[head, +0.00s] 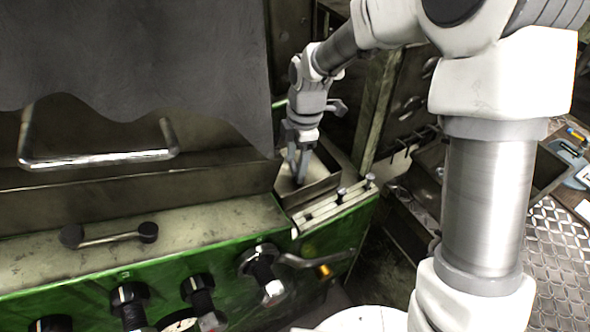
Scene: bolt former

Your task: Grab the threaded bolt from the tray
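The tray (322,190) is a small metal bin at the right end of the green machine, just right of the grey cover. My gripper (299,172) points down into it, with its fingers below the tray's rim. I cannot make out the threaded bolt; it may be hidden by the fingers or the tray walls. The fingers are small and seen at an angle, so I cannot tell whether they are open, shut or holding something.
The green machine (200,250) has black knobs and levers along its front. A grey cover (130,60) hangs at the left, close to my gripper. A handle bar (110,235) lies on the machine's ledge. A post (375,110) stands behind the tray. A cluttered bench (560,225) is at the right.

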